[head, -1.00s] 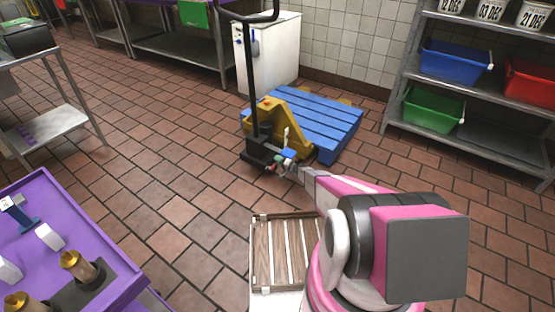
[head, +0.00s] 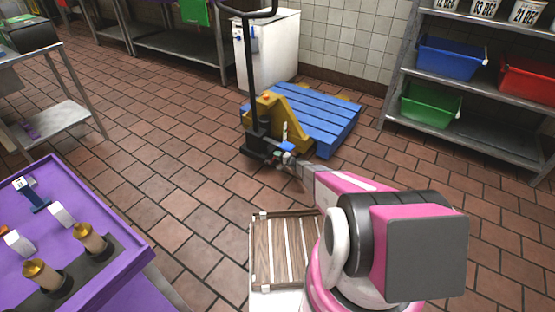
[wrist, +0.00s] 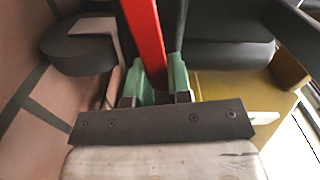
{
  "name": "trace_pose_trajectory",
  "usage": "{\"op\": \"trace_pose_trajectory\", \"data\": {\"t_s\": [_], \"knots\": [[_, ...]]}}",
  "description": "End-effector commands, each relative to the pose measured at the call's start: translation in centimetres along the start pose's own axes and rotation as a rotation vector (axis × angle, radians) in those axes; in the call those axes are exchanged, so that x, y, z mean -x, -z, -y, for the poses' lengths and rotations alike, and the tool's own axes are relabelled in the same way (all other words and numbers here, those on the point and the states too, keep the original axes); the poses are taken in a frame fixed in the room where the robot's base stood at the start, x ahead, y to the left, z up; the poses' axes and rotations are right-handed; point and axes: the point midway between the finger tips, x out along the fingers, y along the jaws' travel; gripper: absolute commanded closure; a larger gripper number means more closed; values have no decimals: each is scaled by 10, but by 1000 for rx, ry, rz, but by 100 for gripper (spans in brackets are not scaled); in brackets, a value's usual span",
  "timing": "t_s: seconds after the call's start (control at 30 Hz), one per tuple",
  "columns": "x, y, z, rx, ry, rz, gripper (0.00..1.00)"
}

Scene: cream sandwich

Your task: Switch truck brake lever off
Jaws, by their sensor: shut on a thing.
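The yellow and black pallet truck (head: 283,112) stands on the tiled floor, with its tall black handle (head: 249,68) upright. My gripper (head: 285,156) is low at the truck's near side, by the base of the handle. In the wrist view, a red lever (wrist: 143,32) runs down between the green fingertips of my gripper (wrist: 154,82), which are shut on it. The lever's lower end is hidden behind the fingers. In the head view the lever is too small to make out.
A blue pallet (head: 315,118) lies on the truck's forks. A white cabinet (head: 272,45) stands behind, and a metal shelf (head: 475,138) with bins is at the right. A purple cart (head: 125,258) is at the lower left. Floor between cart and truck is clear.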

Motion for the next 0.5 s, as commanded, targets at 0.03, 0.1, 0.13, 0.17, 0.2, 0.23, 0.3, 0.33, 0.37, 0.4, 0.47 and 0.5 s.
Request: {"op": "trace_pose_trajectory", "data": {"t_s": [0.03,0.1,0.13,0.17,0.2,0.23,0.3,0.33,0.37,0.4,0.47,0.5], "knots": [[-1,1,-3,-28,0,0,100],[0,0,-6,-71,0,0,100],[0,0,-7,-88,0,0,100],[0,0,-8,-106,0,0,100],[0,0,-10,-128,0,0,100],[0,0,-11,-144,0,0,100],[0,-1,-13,-176,0,0,100],[0,-1,-14,-188,0,0,100],[0,-1,-14,-197,0,0,100],[0,-1,-15,-206,0,0,100],[1,-2,-15,-213,0,0,100],[1,-2,-15,-215,0,0,100]]}}
